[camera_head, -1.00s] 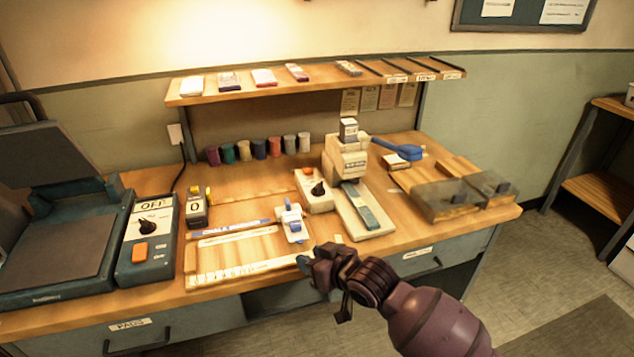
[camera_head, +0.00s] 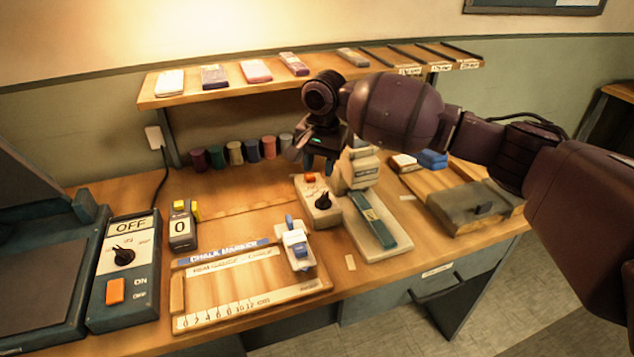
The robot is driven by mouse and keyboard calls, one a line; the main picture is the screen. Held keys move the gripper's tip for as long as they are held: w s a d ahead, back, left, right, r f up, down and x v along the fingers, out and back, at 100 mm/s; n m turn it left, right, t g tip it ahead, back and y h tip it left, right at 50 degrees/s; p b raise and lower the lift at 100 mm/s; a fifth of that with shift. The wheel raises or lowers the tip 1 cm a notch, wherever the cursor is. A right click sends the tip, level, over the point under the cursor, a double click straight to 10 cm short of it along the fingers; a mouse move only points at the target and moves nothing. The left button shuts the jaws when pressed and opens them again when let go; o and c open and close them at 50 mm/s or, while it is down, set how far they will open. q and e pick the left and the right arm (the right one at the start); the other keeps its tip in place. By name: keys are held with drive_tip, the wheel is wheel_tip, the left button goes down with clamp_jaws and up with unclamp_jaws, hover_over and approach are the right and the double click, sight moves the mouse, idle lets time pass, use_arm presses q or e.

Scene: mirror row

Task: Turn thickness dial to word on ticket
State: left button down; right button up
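Two dials show, and I cannot tell from their markings which one is the thickness dial. One is a black knob (camera_head: 323,200) on a cream box (camera_head: 318,216) with an orange button, at the middle of the bench. The other is a black knob (camera_head: 123,256) on the teal control box (camera_head: 140,225) at the left, under a display reading OFF. My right gripper (camera_head: 318,163) points down above and behind the cream box, apart from its knob. Its fingers look slightly apart, with nothing between them. No readable ticket shows. My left gripper is not in view.
A cream stamping press (camera_head: 376,228) stands just right of the cream box. A wooden measuring board (camera_head: 235,283) with a blue-and-white slider (camera_head: 296,243) lies in front. Several coloured pots (camera_head: 235,153) line the back under a shelf (camera_head: 215,88). My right arm covers the back right.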

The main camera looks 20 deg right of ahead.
sight(323, 195)
drive_tip(key=shift+m+g, duration=0.3)
drive_tip(key=shift+m, duration=0.3)
drive_tip(key=f+b, duration=0.1)
drive_tip(key=f, duration=0.4)
drive_tip(key=d+f+b, duration=0.1)
drive_tip(key=f, duration=0.2)
drive_tip(key=shift+w+d+f+b, duration=0.1)
drive_tip(key=shift+w+b, duration=0.15)
drive_tip(key=shift+b, duration=0.05)
drive_tip(key=shift+f, duration=0.5)
drive_tip(key=c, duration=0.7)
clamp_jaws()
